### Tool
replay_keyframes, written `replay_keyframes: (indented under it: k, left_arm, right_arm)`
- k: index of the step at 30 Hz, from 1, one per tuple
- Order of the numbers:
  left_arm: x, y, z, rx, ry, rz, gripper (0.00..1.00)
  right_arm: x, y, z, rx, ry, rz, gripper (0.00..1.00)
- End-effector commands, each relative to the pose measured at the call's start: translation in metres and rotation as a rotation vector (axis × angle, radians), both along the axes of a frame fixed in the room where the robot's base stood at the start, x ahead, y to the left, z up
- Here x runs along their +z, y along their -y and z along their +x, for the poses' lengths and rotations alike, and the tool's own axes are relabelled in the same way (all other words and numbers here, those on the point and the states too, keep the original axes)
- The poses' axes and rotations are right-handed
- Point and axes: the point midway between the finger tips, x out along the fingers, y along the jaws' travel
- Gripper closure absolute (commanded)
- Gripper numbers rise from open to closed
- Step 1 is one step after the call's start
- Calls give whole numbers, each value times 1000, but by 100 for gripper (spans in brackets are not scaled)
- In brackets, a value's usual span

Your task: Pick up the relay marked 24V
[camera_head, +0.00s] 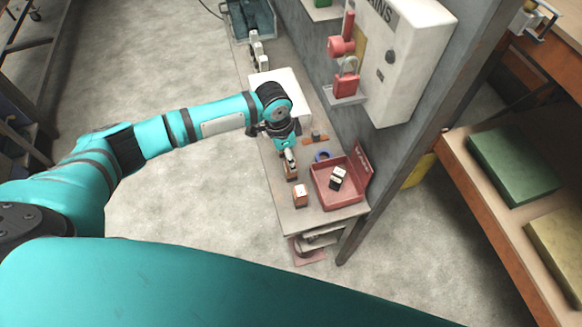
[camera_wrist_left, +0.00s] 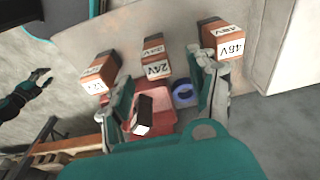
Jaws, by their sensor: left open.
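The relay marked 24V (camera_wrist_left: 157,70) is an orange-brown block with a white label. It stands on the bench in the middle of the left wrist view, between the tips of my open left gripper (camera_wrist_left: 164,72). I cannot tell how far the tips are above it. In the head view my left gripper (camera_head: 288,155) points down at an orange-brown relay (camera_head: 291,172), partly hidden by it; its marking is unreadable there. A similar relay (camera_wrist_left: 97,73), its label hard to read, stands to the left. A relay marked 48V (camera_wrist_left: 222,40) stands to the right.
A red bin (camera_head: 322,195) holding a black-and-white block (camera_head: 338,178) stands right of the gripper, with a blue ring (camera_head: 323,156) by it. A white box (camera_head: 285,85) and a wall cabinet (camera_head: 405,60) are close. A dark claw (camera_wrist_left: 35,85), possibly my right gripper, shows at left.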

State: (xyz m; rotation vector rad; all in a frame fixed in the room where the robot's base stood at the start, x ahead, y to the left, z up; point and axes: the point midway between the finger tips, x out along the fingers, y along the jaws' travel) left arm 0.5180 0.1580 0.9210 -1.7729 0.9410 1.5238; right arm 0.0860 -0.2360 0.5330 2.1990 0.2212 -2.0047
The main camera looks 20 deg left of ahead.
Motion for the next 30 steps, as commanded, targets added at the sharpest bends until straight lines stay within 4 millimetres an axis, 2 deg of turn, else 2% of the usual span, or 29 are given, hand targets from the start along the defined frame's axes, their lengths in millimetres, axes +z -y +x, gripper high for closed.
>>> replay_keyframes:
  k: [4,9,17,30]
  left_arm:
    - [-19,5,-2,0,-4,2,40]
    - [-40,7,0,0,-2,1,40]
    - [-43,7,0,0,-1,0,40]
    - [-42,7,0,0,-1,0,98]
  right_arm:
    - [16,0,0,0,0,0,59]
    - [17,0,0,0,-1,0,59]
    - [16,0,-1,0,-1,0,59]
    - [16,-1,-1,-2,-1,1,59]
